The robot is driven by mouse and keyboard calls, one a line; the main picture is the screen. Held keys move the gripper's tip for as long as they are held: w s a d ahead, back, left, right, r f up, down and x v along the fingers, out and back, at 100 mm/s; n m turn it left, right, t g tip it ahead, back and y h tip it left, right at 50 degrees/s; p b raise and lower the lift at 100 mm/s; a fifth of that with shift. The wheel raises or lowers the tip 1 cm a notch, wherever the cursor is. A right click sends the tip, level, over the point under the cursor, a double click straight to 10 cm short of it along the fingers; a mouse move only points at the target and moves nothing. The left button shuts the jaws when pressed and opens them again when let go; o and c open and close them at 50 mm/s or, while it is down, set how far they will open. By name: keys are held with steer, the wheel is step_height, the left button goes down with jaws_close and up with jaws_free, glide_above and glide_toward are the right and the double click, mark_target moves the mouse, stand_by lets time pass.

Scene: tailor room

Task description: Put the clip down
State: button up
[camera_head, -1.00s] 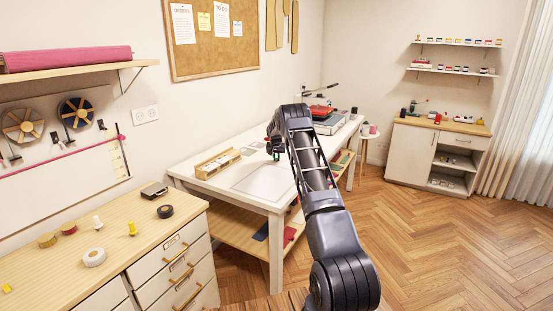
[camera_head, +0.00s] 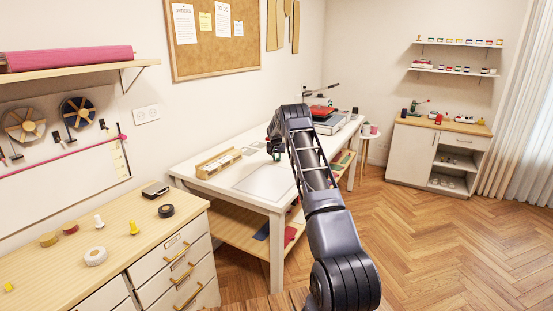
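My gripper (camera_head: 275,151) hangs pointing down over the left part of the white table, above or near the pale mat (camera_head: 262,184). It is small and dark in this view. A small dark green bit shows at its fingertips; it may be the clip, but it is too small to be sure. I cannot tell whether the fingers are open or shut, or how high they are above the table. No other clip can be made out.
A wooden tray (camera_head: 218,163) with small items stands left of the mat. A red-topped machine (camera_head: 325,116) stands on the table's far end. A wooden-topped drawer cabinet (camera_head: 125,207) with tape rolls and spools is at the front left. Floor on the right is clear.

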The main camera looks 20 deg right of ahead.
steer(key=shift+s+d+f, duration=0.35)
steer(key=shift+d+f, duration=0.15)
steer(key=shift+f, duration=0.2)
steer(key=shift+r, duration=0.25)
steer(key=s+f+v, duration=0.1)
steer(key=s+v, duration=0.2)
steer(key=v, duration=1.5)
steer(key=s+a+f+v, duration=0.15)
steer(key=s+v, duration=0.25)
steer(key=v, duration=1.3)
steer(key=s+a+r+n, duration=0.1)
steer(key=s+r, duration=0.2)
steer(key=s, duration=0.4)
steer(key=s+a+r+y, duration=0.1)
steer(key=s+r, duration=0.2)
steer(key=s, duration=0.3)
steer(key=s+a+r+n, duration=0.1)
steer(key=s+r, duration=0.2)
steer(key=s, duration=0.4)
steer(key=s+a+f, duration=0.1)
steer(key=s+f, duration=0.1)
steer(key=s, duration=1)
steer(key=s+a+f+n, duration=0.1)
steer(key=s+f, duration=0.1)
steer(key=s, duration=1.1)
steer(key=s+a+f+n, duration=0.1)
steer(key=s+a+f, duration=0.1)
steer(key=s, duration=1)
steer(key=shift+s+f+y, duration=0.2)
steer(key=shift+f+y, duration=0.1)
